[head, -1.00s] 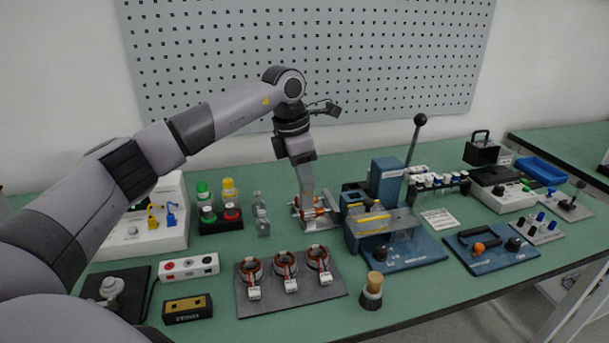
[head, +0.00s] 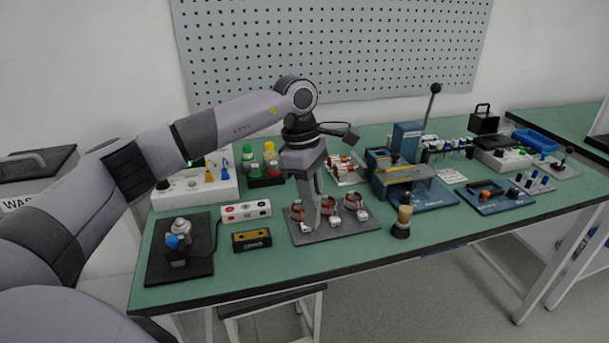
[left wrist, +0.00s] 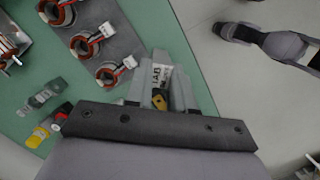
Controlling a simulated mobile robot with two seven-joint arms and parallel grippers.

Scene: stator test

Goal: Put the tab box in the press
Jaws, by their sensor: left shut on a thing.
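My left gripper (head: 314,226) hangs in front of the stator tray in the head view, fingers pointing down. In the left wrist view its fingers (left wrist: 162,90) are shut on a small piece with a white label reading "TAB", the tab box (left wrist: 160,74). The fingers cover much of it, and I cannot make it out in the head view. A yellow patch shows just below the label; I cannot tell whether it belongs to the box. The blue press (head: 405,146), with a black-knobbed lever and a yellow-edged clear guard, stands to the right of the gripper. My right gripper is not in view.
The dark tray (head: 312,237) holds three stators. A black and gold box (head: 252,239) and a white strip (head: 246,211) lie left of it. The front table strip is mostly clear.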

